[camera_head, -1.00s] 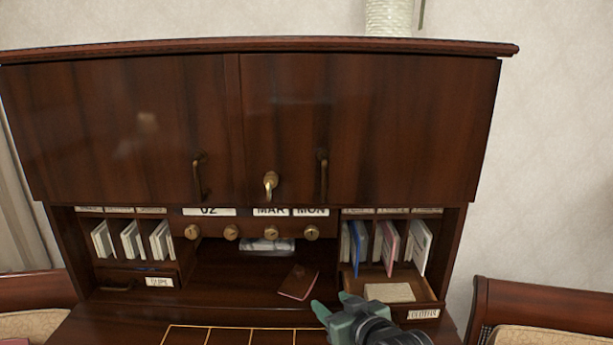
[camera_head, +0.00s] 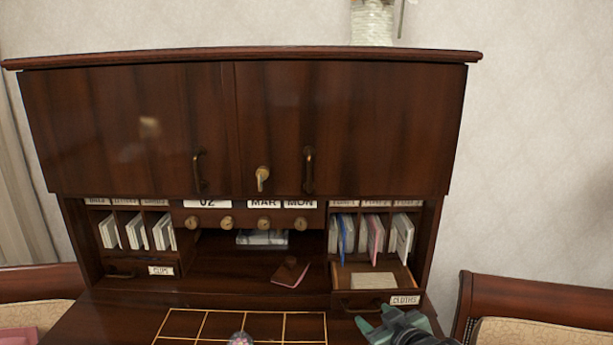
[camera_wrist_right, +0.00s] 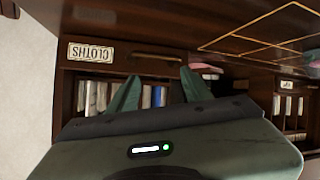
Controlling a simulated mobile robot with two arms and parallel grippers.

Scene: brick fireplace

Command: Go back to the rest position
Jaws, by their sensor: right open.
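My right gripper (camera_head: 378,318) is at the bottom right of the head view, in front of the drawer labelled CLOTHS (camera_head: 404,300). It is open, with nothing between its fingers. In the right wrist view its two green fingers (camera_wrist_right: 160,92) stand apart, and the CLOTHS label (camera_wrist_right: 92,52) appears upside down beside a dark handle (camera_wrist_right: 155,57). The drawer is open at the top, with a pale flat stack (camera_head: 372,281) in it. My left gripper is not in view.
The dark wooden desk has closed upper doors (camera_head: 345,125), letter slots with envelopes (camera_head: 402,235) and knobs (camera_head: 263,223). A dark red booklet (camera_head: 290,272) lies in the middle. The desktop has a gold-lined grid (camera_head: 265,322). Chairs stand at left (camera_head: 35,285) and right (camera_head: 540,300).

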